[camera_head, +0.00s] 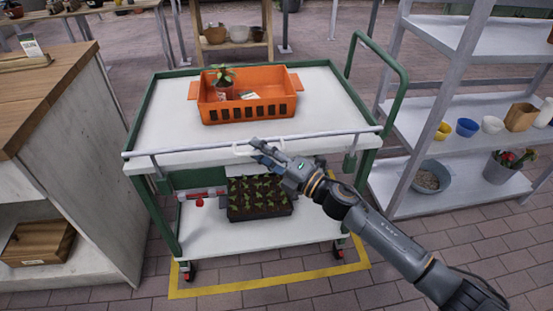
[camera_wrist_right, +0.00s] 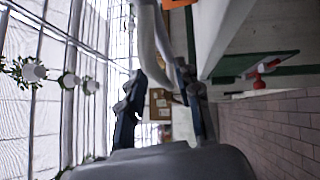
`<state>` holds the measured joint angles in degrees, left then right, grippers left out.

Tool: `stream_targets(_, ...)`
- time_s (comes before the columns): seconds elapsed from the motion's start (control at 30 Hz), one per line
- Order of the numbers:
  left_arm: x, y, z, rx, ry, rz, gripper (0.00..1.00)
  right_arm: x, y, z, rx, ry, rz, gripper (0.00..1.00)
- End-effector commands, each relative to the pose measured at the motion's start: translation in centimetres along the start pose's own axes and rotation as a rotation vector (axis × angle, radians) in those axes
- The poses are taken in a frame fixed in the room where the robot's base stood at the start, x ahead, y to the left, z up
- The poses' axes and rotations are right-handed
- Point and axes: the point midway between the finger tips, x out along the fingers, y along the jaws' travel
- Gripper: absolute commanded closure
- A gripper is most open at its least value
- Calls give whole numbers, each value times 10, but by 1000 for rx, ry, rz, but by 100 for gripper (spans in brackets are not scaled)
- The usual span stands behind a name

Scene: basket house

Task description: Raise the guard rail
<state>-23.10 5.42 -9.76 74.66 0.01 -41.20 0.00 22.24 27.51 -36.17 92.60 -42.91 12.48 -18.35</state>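The guard rail (camera_head: 205,148) is a thin grey bar along the front edge of the cart's white top (camera_head: 165,112), on short brackets near both ends. A white loop handle (camera_head: 243,150) sits at its middle; a white curved bar, likely this handle, fills the upper middle of the right wrist view (camera_wrist_right: 148,38). My right gripper (camera_head: 260,149) reaches the handle from the right. Its two fingers (camera_wrist_right: 161,76) stand apart, with the white bar between their tips; whether both touch it is unclear. My left gripper is out of view.
An orange crate (camera_head: 250,112) with a potted plant stands on the cart's top. A seedling tray (camera_head: 258,212) is on the lower shelf. A wooden counter (camera_head: 90,130) is close on the left, metal shelves (camera_head: 440,205) on the right. A yellow floor line (camera_head: 270,287) surrounds the cart.

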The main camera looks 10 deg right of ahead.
Motion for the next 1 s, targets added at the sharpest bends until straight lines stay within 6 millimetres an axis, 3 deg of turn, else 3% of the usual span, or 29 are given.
stream_targets(0.3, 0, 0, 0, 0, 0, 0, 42, -66, -1, 0, 1, 0, -2, 66)
stream_targets(0.5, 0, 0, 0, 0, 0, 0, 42, -98, 0, 0, 1, 0, 0, 66)
stream_targets(0.7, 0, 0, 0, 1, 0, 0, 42, -111, 2, 0, -1, 0, 2, 66)
stream_targets(1.0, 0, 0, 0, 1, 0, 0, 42, -111, 2, 0, -2, 0, 3, 66)
